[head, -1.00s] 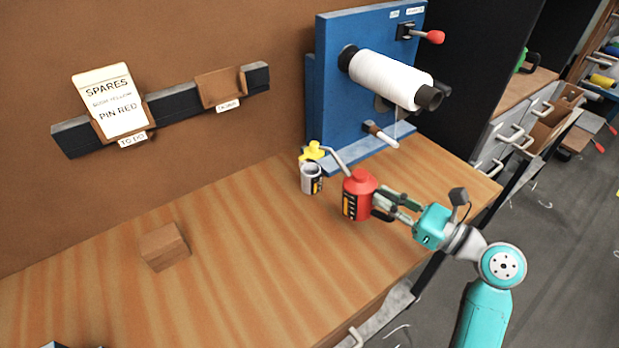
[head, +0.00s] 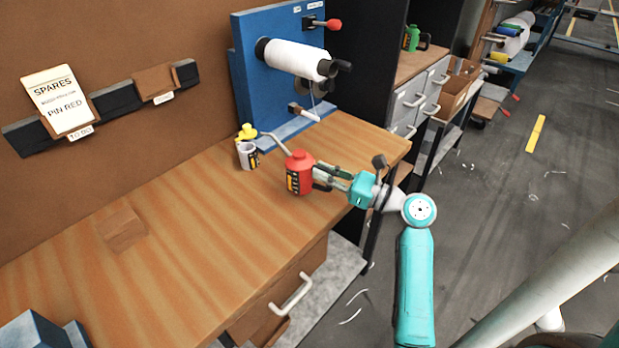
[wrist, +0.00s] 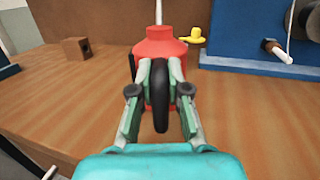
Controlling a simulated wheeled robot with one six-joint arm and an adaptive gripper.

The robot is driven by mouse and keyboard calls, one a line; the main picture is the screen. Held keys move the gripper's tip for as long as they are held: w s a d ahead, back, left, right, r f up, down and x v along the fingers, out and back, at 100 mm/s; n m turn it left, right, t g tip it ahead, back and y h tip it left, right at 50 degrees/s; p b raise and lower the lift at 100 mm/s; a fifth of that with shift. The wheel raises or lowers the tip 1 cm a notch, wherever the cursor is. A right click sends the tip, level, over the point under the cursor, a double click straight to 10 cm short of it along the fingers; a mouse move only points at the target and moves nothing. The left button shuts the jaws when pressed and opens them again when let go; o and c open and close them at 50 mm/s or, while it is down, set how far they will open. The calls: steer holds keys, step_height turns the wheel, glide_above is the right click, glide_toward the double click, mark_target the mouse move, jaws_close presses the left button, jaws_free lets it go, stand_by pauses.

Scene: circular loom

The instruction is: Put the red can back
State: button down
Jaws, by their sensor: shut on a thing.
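The red can (head: 299,176) has a long thin spout and a black-and-yellow label. It is upright at the right part of the wooden bench, and I cannot tell whether its base touches the top. My gripper (head: 322,176) is shut on the can from the right. In the wrist view, the fingers (wrist: 160,88) close around the can's dark handle (wrist: 160,95), with the red body (wrist: 158,48) behind it. The can's lower front is partly hidden by the fingers.
A grey can with a yellow top (head: 247,152) stands just behind the red can. A blue winder (head: 260,90) with a white spool stands at the back. A wooden block (head: 124,229) sits at left. A green can (head: 411,38) is on the farther bench (head: 421,60).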

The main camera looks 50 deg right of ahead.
mark_target(324, 187)
steer(key=shift+a+f, duration=0.15)
steer(key=shift+f, duration=1.7)
steer(key=shift+f, duration=0.5)
steer(key=c, duration=1.1)
jaws_free()
steer(key=shift+o, duration=0.2)
steer(key=r+v, duration=0.1)
steer(key=v, duration=0.6)
steer(key=shift+s+f, duration=0.2)
steer(key=shift+f, duration=0.3)
